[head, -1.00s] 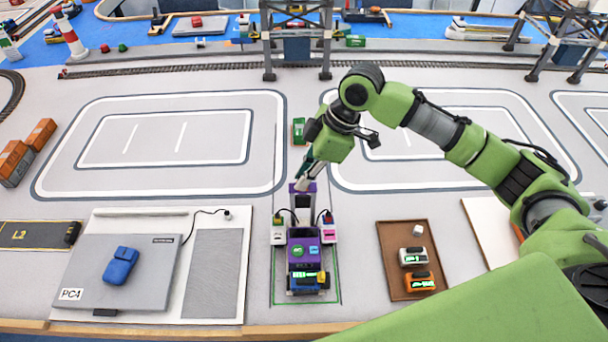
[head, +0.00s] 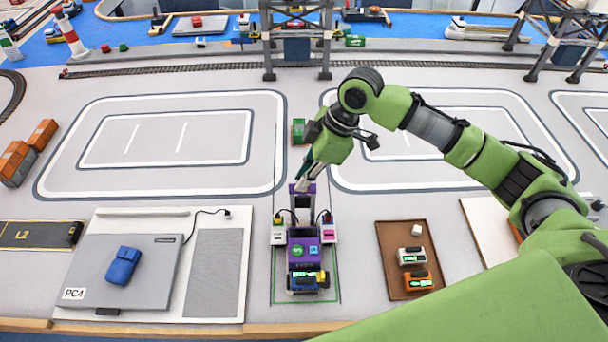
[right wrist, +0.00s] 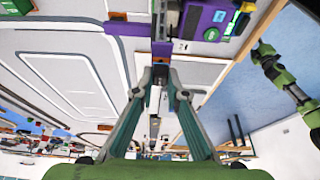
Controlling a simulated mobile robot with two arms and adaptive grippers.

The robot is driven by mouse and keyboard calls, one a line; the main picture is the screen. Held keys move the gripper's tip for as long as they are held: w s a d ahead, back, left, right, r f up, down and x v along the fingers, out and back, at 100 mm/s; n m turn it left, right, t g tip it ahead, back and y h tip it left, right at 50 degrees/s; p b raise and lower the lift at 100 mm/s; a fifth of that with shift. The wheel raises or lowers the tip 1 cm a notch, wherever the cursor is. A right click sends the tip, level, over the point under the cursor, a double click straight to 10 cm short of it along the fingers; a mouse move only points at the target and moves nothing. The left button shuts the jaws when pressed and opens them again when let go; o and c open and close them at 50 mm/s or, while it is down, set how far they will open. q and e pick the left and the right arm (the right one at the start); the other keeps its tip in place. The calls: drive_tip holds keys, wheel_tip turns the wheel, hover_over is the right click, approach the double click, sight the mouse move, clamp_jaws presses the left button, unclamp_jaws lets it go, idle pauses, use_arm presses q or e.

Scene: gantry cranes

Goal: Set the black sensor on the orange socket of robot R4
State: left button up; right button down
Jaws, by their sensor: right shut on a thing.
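My right gripper (head: 299,186) is at the purple mast top of a small purple robot (head: 296,238), at the far end of it in the head view. In the right wrist view the fingertips (right wrist: 161,76) are close together on a small dark piece, which I take for the black sensor (right wrist: 160,54); it is mostly hidden. The purple robot also shows at the top of that view (right wrist: 208,18). Its name label cannot be read, and I cannot make out an orange socket.
A brown tray (head: 388,270) with a white and an orange device stands to the right. A green container (head: 298,131) stands behind the gripper.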

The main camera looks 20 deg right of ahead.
drive_tip(key=shift+f, duration=0.4)
idle(0.3)
drive_tip(key=c, duration=1.9)
unclamp_jaws()
drive_tip(key=shift+r, duration=0.1)
